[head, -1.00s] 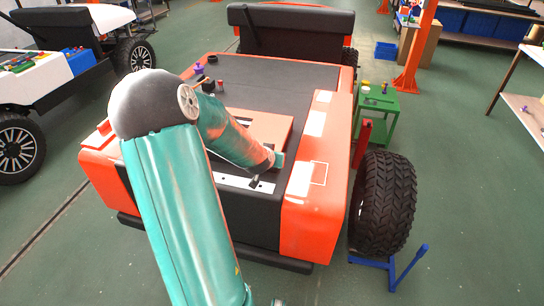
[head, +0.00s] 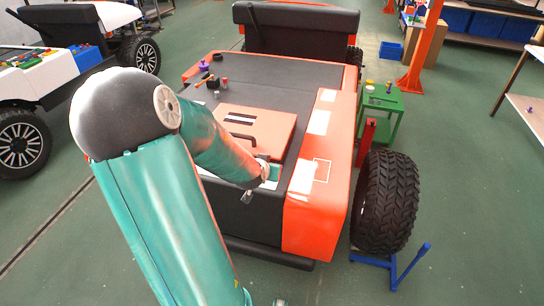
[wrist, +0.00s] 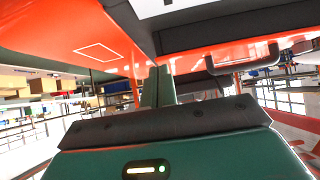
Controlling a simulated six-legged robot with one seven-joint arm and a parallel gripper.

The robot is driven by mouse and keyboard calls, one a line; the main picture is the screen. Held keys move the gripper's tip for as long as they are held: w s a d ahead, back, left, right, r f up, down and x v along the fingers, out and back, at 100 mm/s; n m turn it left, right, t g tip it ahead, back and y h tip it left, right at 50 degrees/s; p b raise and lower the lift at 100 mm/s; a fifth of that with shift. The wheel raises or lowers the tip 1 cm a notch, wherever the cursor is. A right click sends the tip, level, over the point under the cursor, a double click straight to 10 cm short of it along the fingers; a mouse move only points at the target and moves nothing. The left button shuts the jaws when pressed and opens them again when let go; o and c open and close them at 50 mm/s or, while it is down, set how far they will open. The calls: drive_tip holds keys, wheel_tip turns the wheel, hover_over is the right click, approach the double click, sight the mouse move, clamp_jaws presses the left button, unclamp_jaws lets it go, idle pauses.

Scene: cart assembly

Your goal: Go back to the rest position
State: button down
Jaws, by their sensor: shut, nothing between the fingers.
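My gripper (head: 247,196) is in the head view at the end of my teal arm, over the near edge of the orange and black cart (head: 320,210). In the wrist view my gripper (wrist: 158,88) shows as a narrow green finger shape in front of a dark plate. It is shut with nothing in it. The cart's orange panel (head: 263,126) with a dark handle (head: 242,137) lies just beyond it. I cannot tell whether the gripper touches the cart, but it looks apart from it.
A black wheel (head: 388,203) stands by a blue stand (head: 395,268) at the cart's right. A green side table (head: 383,104) is behind the wheel. Small parts (head: 210,80) lie on the cart's dark top. Another cart (head: 60,72) is at the left. Green floor at the right is clear.

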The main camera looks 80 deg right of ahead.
drive_tip(key=shift+a+f, duration=0.1)
drive_tip(key=shift+a, duration=0.35)
drive_tip(key=shift+w+a, duration=0.1)
drive_tip(key=w+a+r+n+t+y, duration=0.2)
drive_tip(key=w+a, duration=0.3)
drive_tip(key=w, duration=0.4)
drive_tip(key=w+a+r+n+t+y, duration=0.1)
drive_tip(key=w+a+n+t, duration=0.15)
drive_tip(key=w+a, duration=0.5)
drive_tip(key=w+a+r+n+t+y, duration=0.2)
drive_tip(key=w+a+r+n+y, duration=0.3)
drive_tip(key=w+a, duration=0.6)
drive_tip(key=s+a+r+n, duration=0.2)
drive_tip(key=a+r+n, duration=0.1)
drive_tip(key=a, duration=0.6)
drive_tip(key=s+a+r+n+y, duration=0.1)
drive_tip(key=s+a+r+n, duration=0.2)
drive_tip(key=a, duration=0.6)
drive_tip(key=s+a+r+n+y, duration=0.1)
drive_tip(key=s+a+r+n, duration=0.1)
drive_tip(key=a+r, duration=0.3)
drive_tip(key=a+n, duration=0.1)
drive_tip(key=a, duration=0.3)
drive_tip(key=shift+s+a+r, duration=0.15)
drive_tip(key=shift+a+r, duration=0.05)
drive_tip(key=shift+r, duration=0.1)
